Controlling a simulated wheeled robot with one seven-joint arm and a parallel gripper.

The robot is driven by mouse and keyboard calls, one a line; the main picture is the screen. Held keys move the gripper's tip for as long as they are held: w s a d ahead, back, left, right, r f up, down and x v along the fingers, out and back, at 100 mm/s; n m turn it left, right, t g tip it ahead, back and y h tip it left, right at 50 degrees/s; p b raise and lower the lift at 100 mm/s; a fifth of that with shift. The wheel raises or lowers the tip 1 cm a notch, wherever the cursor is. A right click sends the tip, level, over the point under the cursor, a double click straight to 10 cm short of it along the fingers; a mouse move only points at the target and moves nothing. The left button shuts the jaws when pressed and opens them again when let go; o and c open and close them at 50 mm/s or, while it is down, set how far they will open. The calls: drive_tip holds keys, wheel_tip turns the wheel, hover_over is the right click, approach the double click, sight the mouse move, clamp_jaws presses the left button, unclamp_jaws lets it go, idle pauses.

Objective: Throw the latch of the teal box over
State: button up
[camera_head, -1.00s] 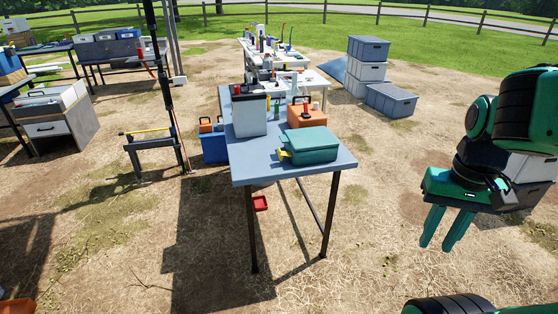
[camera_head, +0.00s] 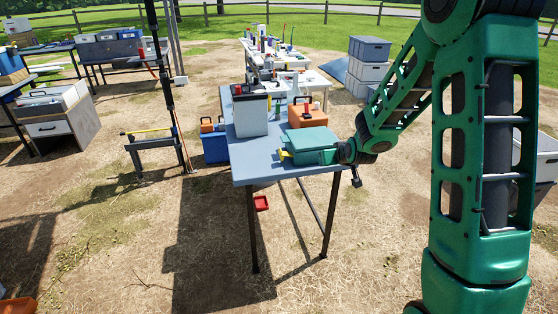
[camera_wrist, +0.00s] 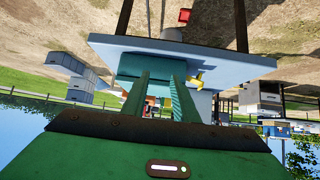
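The teal box (camera_head: 306,141) sits on the near end of the blue-grey table (camera_head: 262,172). Its yellow latch (camera_head: 286,155) shows at the left end of the box. In the upside-down wrist view, the teal box (camera_wrist: 155,64) lies beyond my fingers, with the yellow latch (camera_wrist: 196,80) just right of them. My gripper (camera_wrist: 161,78) is open and empty, its two green fingers parted and pointing toward the box. In the head view my wrist is at the right side of the box and the fingers cannot be made out. Whether they touch the box cannot be told.
An orange case (camera_head: 307,113) and a white-grey container (camera_head: 250,115) stand behind the teal box on the table. A blue cooler (camera_head: 214,145) stands on the ground to the left. Grey crates (camera_head: 369,50) are stacked at the back right. The table's front strip is clear.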

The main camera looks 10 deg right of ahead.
drive_tip(key=w+a+f+t+y, duration=0.1)
drive_tip(key=w+a+f+t, duration=0.2)
drive_tip(key=w+a+f, duration=0.3)
drive_tip(key=m+t, duration=0.1)
drive_tip(key=t, duration=0.2)
approach(281, 157)
drive_tip(key=f, duration=0.1)
drive_tip(key=shift+d+f+m+t, duration=0.1)
drive_tip(key=shift+f+m+t, duration=0.55)
drive_tip(key=shift+t, duration=0.15)
drive_tip(key=w, duration=1)
drive_tip(key=shift+w, duration=0.35)
